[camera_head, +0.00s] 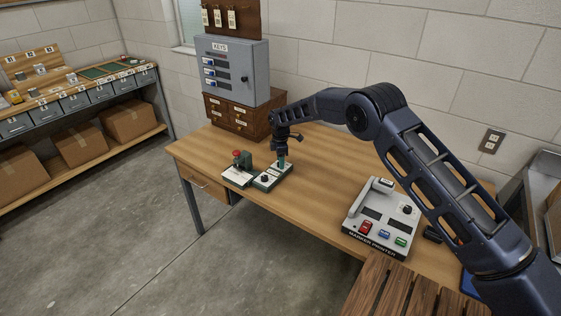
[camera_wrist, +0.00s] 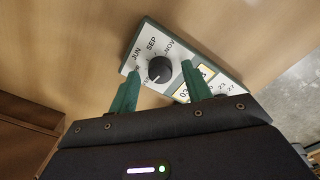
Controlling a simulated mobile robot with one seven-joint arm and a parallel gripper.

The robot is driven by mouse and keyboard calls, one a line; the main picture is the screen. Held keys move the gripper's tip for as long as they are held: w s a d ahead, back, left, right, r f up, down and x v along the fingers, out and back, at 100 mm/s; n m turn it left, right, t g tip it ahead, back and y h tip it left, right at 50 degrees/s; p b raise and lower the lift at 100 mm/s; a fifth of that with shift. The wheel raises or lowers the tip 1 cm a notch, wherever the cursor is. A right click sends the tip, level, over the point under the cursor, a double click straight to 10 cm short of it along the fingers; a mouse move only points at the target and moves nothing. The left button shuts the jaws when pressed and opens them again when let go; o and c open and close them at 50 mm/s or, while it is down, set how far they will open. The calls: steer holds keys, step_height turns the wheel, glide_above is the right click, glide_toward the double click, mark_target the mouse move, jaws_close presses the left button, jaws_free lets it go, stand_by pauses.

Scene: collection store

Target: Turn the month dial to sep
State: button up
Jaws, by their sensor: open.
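The month dial is a round black knob (camera_wrist: 160,69) on a white plate (camera_wrist: 146,36) with JUN, SEP and NOV printed around it. SEP is above the knob in the wrist view. A small light mark on the knob seems to be on its lower-left side, away from SEP. Another label there is partly hidden. My gripper (camera_wrist: 162,67) is open, its green fingers on either side of the knob; I cannot tell whether they touch it. In the head view my gripper (camera_head: 282,165) points down over the right end of the dial box (camera_head: 259,187) and hides the month dial.
A second black knob (camera_head: 264,178) is on the same box. The marker printer (camera_head: 378,240) is at right on the wooden table (camera_head: 330,165). A grey key cabinet (camera_head: 232,72) on wooden drawers (camera_head: 235,114) stands behind.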

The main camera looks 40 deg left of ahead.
steer(key=shift+f, duration=0.25)
steer(key=c, duration=1)
